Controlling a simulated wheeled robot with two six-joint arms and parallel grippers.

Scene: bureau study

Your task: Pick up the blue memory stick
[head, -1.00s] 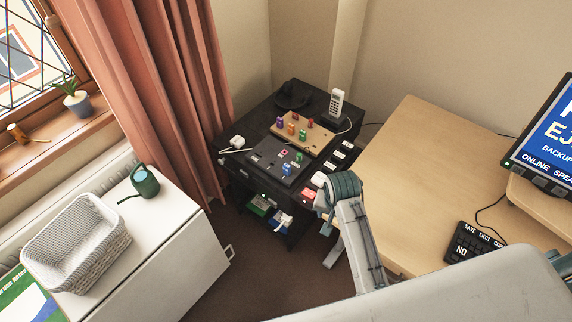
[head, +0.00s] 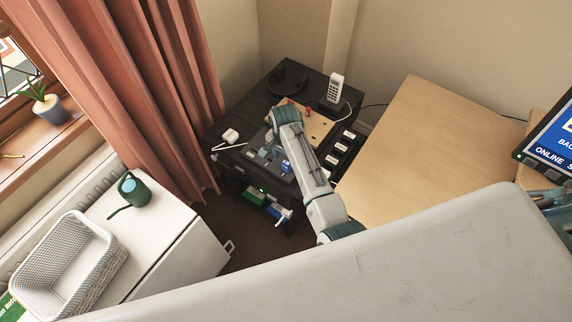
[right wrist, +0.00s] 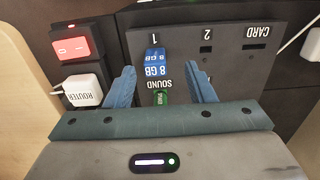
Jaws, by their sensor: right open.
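The blue memory stick (right wrist: 155,62), marked 8 GB, stands in the slot marked 1 of a dark panel (right wrist: 185,50) in the right wrist view. In the head view the blue stick (head: 286,167) shows beside my right arm. My right gripper (right wrist: 163,78) is open, with one blue-grey finger on each side of the stick's column and the stick just beyond the fingertips. In the head view the right gripper (head: 275,148) is over the panel, its fingers partly hidden by the wrist. A green stick (right wrist: 160,97) sits at SOUND, between the fingers.
A red-lit switch (right wrist: 72,48) and a white ROUTER plug (right wrist: 82,91) are left of the panel in the wrist view. A wooden board (head: 318,126), a cordless phone (head: 336,88) and a white plug (head: 230,136) share the black cabinet top. A wooden desk (head: 430,140) stands right.

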